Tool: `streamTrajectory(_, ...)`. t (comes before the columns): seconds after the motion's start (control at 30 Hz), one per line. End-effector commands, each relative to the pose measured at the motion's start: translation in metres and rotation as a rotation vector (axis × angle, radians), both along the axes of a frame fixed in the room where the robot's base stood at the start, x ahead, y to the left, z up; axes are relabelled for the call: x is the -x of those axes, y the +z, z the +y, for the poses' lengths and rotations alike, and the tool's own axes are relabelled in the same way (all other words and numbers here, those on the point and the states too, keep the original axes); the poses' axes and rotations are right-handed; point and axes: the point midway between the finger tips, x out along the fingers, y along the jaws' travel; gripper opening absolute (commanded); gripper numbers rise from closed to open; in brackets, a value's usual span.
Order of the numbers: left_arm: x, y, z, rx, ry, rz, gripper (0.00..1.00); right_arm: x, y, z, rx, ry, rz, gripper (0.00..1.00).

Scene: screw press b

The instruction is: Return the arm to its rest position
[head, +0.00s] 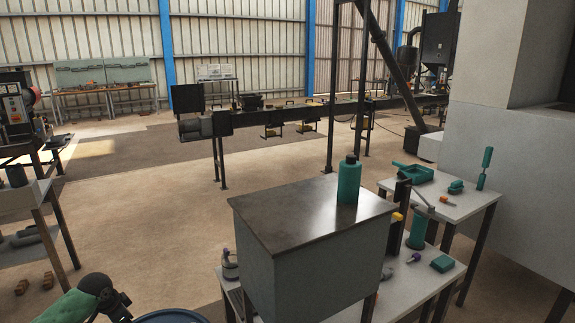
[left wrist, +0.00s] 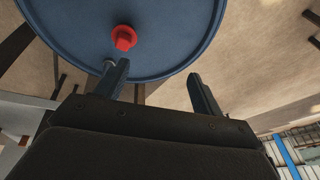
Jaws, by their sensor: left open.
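My left arm comes in at the lower left of the head view, with a green sleeve-like link and a dark wrist. My left gripper (head: 122,312) is low in that view, beside a blue drum (head: 172,317) cut off by the bottom edge. In the left wrist view the two dark fingers of the gripper (left wrist: 158,71) stand apart with nothing between them. The blue drum top (left wrist: 75,40) with a red cap (left wrist: 123,37) lies beyond the fingers. I cannot tell how far the fingers are from the drum. My right gripper is not in view.
A grey metal box (head: 310,265) with a dark top carries a green bottle (head: 348,180). White tables (head: 470,203) with green tools stand to the right. A workbench (head: 40,190) stands at the left. Open floor (head: 140,225) lies between. A conveyor (head: 290,113) runs behind.

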Motion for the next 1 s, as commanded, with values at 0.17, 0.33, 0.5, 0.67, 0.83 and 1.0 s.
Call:
streamTrajectory(0.17,-0.011,0.009,-0.017,-0.071,0.091,-0.088,0.68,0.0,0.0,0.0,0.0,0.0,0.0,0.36)
streamTrajectory(0.33,-0.003,-0.007,-0.055,-0.105,0.175,-0.16,0.68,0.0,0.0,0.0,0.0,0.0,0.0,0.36)
streamTrajectory(0.5,0.025,-0.041,-0.104,-0.108,0.24,-0.198,0.68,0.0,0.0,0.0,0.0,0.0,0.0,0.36)
streamTrajectory(0.67,0.065,-0.077,-0.152,-0.094,0.285,-0.202,0.68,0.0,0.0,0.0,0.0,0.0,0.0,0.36)
streamTrajectory(0.83,0.117,-0.115,-0.201,-0.07,0.314,-0.172,0.68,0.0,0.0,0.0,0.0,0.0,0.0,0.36)
streamTrajectory(1.0,0.174,-0.15,-0.245,-0.027,0.345,-0.112,0.68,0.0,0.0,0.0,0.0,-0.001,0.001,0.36)
